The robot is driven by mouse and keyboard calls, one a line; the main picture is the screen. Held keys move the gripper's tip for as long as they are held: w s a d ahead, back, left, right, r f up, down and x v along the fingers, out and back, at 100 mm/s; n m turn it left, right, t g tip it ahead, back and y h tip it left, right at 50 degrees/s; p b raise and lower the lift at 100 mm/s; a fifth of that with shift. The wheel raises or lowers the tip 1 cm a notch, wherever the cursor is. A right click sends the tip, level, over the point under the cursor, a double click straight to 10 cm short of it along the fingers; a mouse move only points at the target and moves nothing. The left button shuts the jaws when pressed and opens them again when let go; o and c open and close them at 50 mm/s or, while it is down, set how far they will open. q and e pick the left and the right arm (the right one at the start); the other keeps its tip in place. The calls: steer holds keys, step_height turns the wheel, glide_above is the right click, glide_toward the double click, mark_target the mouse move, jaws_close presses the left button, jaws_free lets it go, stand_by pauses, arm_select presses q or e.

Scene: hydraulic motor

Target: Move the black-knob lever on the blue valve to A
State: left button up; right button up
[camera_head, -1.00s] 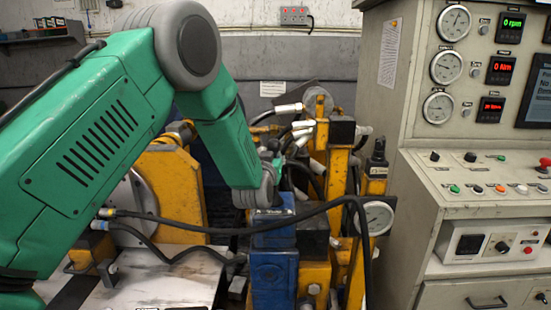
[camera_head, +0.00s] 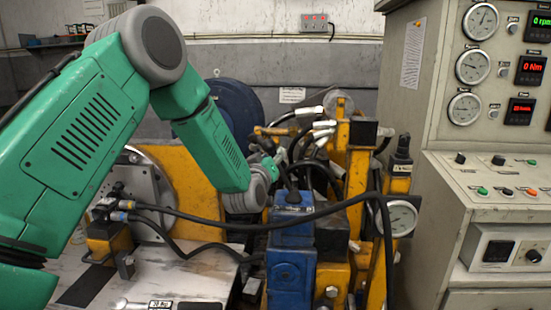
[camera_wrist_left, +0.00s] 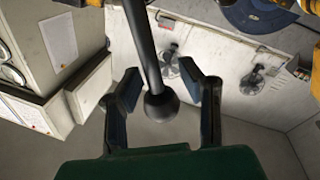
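The blue valve (camera_head: 290,272) stands in the lower middle of the head view, with a black cap-like piece on top. My left arm reaches across from the left, and its grey wrist is just left of the valve's top; the fingers are largely hidden there. In the left wrist view the black-knob lever (camera_wrist_left: 150,50) comes down from the top edge and ends in a round black knob (camera_wrist_left: 160,105). My left gripper (camera_wrist_left: 162,75) is open, with one finger on each side of the lever and visible gaps to the knob. My right gripper is out of view.
A black hose (camera_head: 225,228) runs across the front of the valve. Yellow machine frames (camera_head: 185,180), hoses and a round gauge (camera_head: 400,218) crowd around it. A grey control console (camera_head: 450,130) stands at the right.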

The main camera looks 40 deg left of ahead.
arm_select(q)
steer(key=shift+w+f, duration=0.15)
steer(key=r+v, duration=0.1)
steer(key=v, duration=1.1)
steer(key=shift+f, duration=0.4)
